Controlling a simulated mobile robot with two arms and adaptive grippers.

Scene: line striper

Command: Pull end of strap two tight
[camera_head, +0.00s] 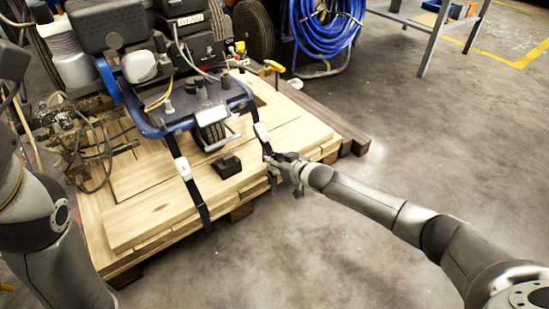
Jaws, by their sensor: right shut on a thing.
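A line striper (200,115) with a blue frame rests on a wooden pallet (150,215). A black strap (194,192) with a white buckle runs over the pallet's front boards. A second black strap (266,148) with a white buckle (261,131) runs down further right, at the pallet's right part. My right gripper (276,163) is shut on this right strap, below its buckle, beside the pallet edge. Its fingertips and the strap's end are small and partly hidden. My left arm stands at the left edge, with its gripper out of view.
A blue hose reel (322,28) stands behind the striper. A metal-legged table (432,38) stands at the top right. A small black block (227,167) lies on the pallet between the straps. The concrete floor to the right and in front is clear.

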